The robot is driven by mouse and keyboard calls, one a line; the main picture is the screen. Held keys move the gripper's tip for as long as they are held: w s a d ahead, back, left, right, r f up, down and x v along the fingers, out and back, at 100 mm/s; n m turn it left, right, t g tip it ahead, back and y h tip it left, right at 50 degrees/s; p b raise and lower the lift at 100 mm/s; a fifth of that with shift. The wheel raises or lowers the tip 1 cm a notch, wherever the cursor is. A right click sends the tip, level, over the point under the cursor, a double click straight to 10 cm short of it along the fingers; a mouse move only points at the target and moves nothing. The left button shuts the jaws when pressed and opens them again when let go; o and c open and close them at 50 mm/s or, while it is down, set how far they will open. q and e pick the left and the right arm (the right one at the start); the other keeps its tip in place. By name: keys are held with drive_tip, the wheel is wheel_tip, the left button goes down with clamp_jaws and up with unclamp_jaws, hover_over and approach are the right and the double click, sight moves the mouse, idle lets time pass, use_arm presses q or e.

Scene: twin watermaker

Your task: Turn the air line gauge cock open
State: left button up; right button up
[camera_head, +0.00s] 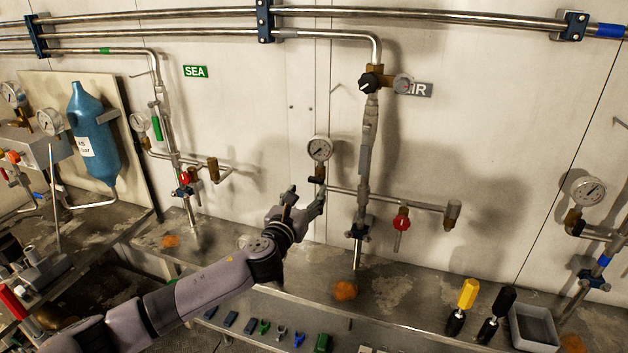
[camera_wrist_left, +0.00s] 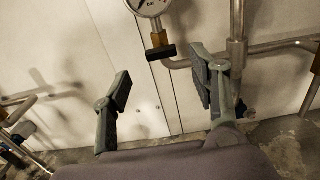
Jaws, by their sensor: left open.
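The air line gauge (camera_head: 319,148) is a round white dial on the pipework below the grey AIR sign (camera_head: 421,90). Its brass cock has a short black handle (camera_head: 317,180) just under the dial. In the left wrist view the black handle (camera_wrist_left: 161,52) lies crosswise below the brass body (camera_wrist_left: 159,39), and the dial is cut off at the top. My left gripper (camera_head: 305,203) is open and empty, just below the cock. In the wrist view the cock lies beyond the gap between the fingers (camera_wrist_left: 163,85), with no contact visible. My right gripper is not in view.
A vertical air pipe (camera_head: 365,160) stands right of the gauge, with a red-handled valve (camera_head: 401,220) on the side branch. The SEA line (camera_head: 168,140) is to the left. Below is a stained metal ledge (camera_head: 400,290); yellow and black-handled tools (camera_head: 467,295) stand at right.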

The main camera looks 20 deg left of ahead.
sight(314, 182)
use_arm(q)
drive_tip(key=w, duration=0.6)
drive_tip(key=shift+w+d, duration=0.1)
drive_tip(key=shift+d, duration=0.1)
drive_tip(key=c, duration=1.2)
drive_tip(key=shift+o, duration=0.2)
drive_tip(key=shift+n, duration=0.4)
drive_tip(key=n, duration=0.3)
drive_tip(key=shift+n, duration=0.4)
drive_tip(key=n, duration=0.4)
drive_tip(key=shift+n, duration=0.3)
drive_tip(key=n, duration=0.8)
drive_tip(key=shift+n+b, duration=0.3)
drive_tip(key=shift+a, duration=0.1)
